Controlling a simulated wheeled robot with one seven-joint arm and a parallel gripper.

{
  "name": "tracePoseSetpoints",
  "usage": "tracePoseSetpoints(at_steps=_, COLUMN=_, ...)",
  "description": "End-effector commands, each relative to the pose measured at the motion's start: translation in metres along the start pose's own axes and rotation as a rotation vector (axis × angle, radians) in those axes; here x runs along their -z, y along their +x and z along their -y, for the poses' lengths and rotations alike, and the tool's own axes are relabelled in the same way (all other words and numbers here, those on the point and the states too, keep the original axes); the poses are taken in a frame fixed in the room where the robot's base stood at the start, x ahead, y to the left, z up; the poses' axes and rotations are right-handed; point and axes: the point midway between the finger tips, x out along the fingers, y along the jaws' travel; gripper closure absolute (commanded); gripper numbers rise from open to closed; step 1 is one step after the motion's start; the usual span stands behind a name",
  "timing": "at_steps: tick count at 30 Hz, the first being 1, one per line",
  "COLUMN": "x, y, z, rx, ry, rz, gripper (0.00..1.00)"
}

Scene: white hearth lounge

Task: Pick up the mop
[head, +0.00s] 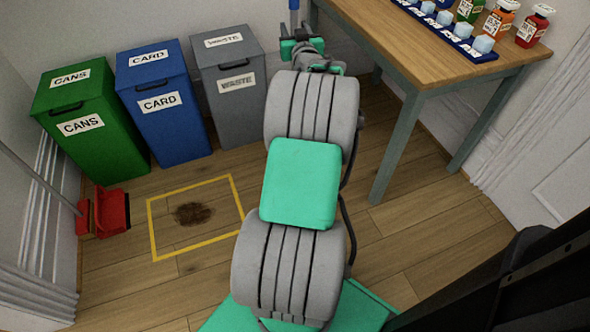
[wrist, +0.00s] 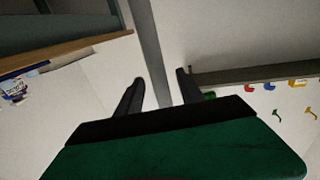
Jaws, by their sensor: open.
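My gripper (head: 303,44) is at the far end of my arm, near the back wall between the grey bin and the table. In the wrist view its two black fingers (wrist: 160,78) are open, one on each side of a slim grey pole, which looks like the mop's handle (wrist: 150,45). I cannot tell whether the fingers touch it. In the head view a short blue upright piece (head: 293,17), likely the top of the mop, shows just above my gripper. The mop's lower part is hidden behind my arm.
Green (head: 90,125), blue (head: 163,100) and grey (head: 228,85) bins stand left. A wooden table (head: 400,45) with bottles stands right. A red dustpan-like tool (head: 112,212) is at far left. A yellow floor outline (head: 153,230) surrounds a brown stain (head: 193,213).

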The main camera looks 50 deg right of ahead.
Motion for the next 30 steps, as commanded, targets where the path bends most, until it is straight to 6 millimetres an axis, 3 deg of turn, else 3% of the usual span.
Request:
tracePoseSetpoints(at_steps=4, x=0.0003, y=-0.0005, z=0.0002, rx=0.000, ry=0.000, rz=0.000, gripper=0.57)
tracePoseSetpoints(at_steps=20, x=0.0000, y=-0.0008, z=0.0002, rx=0.000, ry=0.000, rz=0.001, gripper=1.00)
tracePoseSetpoints(at_steps=30, x=0.0032, y=-0.0005, z=0.0001, rx=0.000, ry=-0.001, rz=-0.004, gripper=1.00)
